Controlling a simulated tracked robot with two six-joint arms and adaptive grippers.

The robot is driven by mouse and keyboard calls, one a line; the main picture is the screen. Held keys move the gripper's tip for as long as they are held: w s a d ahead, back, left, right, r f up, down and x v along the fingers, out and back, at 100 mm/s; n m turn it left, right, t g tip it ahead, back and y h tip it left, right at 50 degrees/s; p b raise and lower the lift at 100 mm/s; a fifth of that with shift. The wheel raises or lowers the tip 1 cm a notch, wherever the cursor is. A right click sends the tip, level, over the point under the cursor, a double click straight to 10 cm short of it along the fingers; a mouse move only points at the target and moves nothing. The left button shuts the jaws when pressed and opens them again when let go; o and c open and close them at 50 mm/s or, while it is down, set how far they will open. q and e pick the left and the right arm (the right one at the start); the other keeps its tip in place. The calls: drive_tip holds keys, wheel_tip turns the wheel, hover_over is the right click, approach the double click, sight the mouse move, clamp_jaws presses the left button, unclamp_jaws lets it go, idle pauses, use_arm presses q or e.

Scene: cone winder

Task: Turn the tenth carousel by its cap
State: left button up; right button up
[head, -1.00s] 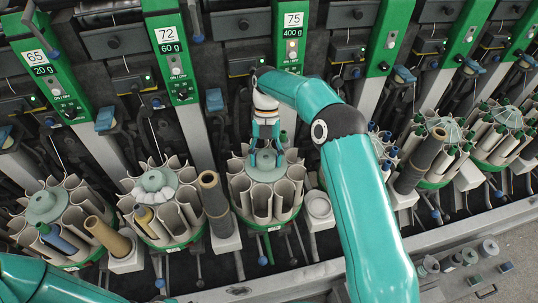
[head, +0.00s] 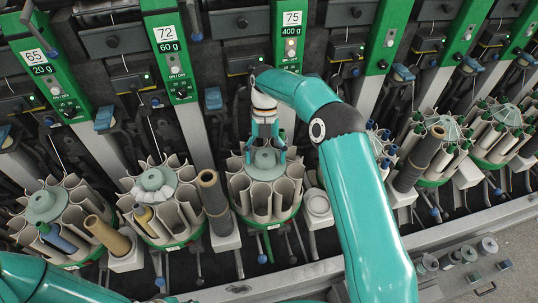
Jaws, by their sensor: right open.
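The carousel under my right gripper (head: 265,152) is a ring of cream pockets (head: 263,197) on a green base, with a grey-green cap (head: 264,162) at its centre. It stands below the panel marked 75 and 400 g. My right gripper points down at this cap, its teal fingers open on either side of it. Whether the fingers touch the cap cannot be told. The pockets that show look empty. I see no label giving the carousel's number. My left arm shows at the lower left, but its gripper is out of view.
Carousels with grey-green caps stand to the left (head: 153,181) and far left (head: 45,203). Others stand to the right (head: 437,145), partly behind my right arm. A dark tube (head: 213,195) stands close on the left, and a white cup (head: 317,204) on the right. A metal rail runs in front.

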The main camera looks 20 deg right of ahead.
drive_tip(key=shift+r, duration=0.1)
drive_tip(key=v, duration=0.6)
drive_tip(key=shift+w, duration=0.15)
drive_tip(key=shift+w+d+r, duration=0.1)
drive_tip(key=shift+r, duration=0.45)
